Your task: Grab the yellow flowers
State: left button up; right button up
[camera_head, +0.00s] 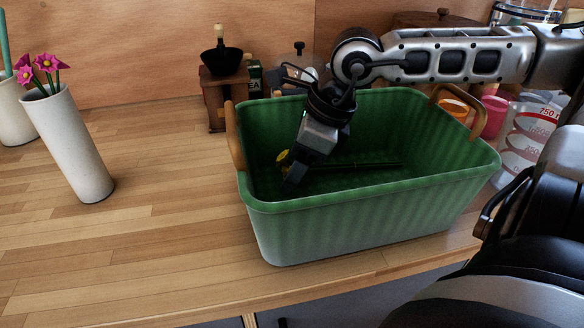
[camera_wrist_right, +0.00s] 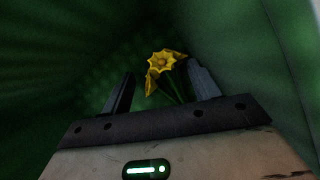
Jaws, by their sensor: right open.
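The yellow flowers (camera_wrist_right: 163,64) lie inside the green basket (camera_head: 360,198). In the head view a yellow bloom (camera_head: 283,158) shows at the left inside the basket, with green stems (camera_head: 360,164) running right along its floor. My right gripper (camera_head: 291,175) reaches down into the basket at the flowers. In the right wrist view the right gripper (camera_wrist_right: 158,88) is open, and the blooms and upper stems show between its two fingers. The gripper hides part of the flowers in the head view. My left gripper is not in view.
The basket has walls on all sides and wooden handles (camera_head: 234,137). A white vase (camera_head: 68,145) with pink flowers (camera_head: 42,64) stands at the left. A coffee grinder (camera_head: 222,92) stands behind the basket. A measuring jug (camera_head: 525,140) is at the right. The left counter is mostly clear.

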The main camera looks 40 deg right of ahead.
jog(key=shift+f, duration=0.1)
jog(key=c, duration=0.7)
jog(key=shift+c, duration=0.2)
